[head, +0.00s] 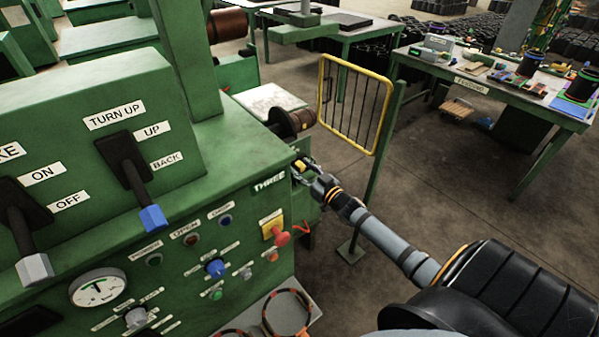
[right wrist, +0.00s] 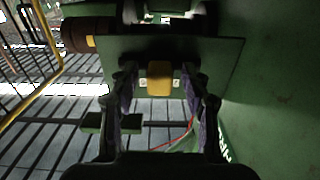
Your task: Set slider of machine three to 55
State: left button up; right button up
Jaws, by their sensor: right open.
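Green machine three (head: 225,190) fills the left of the head view, with its THREE label (head: 269,183) near the front corner. A small yellow slider knob (head: 300,166) shows at the machine's right side. My right gripper (head: 304,170) is at that knob, its arm coming in from the lower right. In the right wrist view the yellow knob (right wrist: 159,79) is on a dark green plate (right wrist: 222,62), between the two open fingers (right wrist: 160,88), with gaps on both sides. I cannot read any scale or value. My left gripper is out of view.
A yellow-framed barrier (head: 357,104) stands just beyond my right gripper. The front panel carries levers, a gauge (head: 98,288), buttons and a red knob (head: 282,239). A green table (head: 490,85) with parts stands at the back right.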

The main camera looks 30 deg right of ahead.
jog(key=shift+w+r, duration=0.15)
jog(key=shift+w, duration=0.35)
grip_shut()
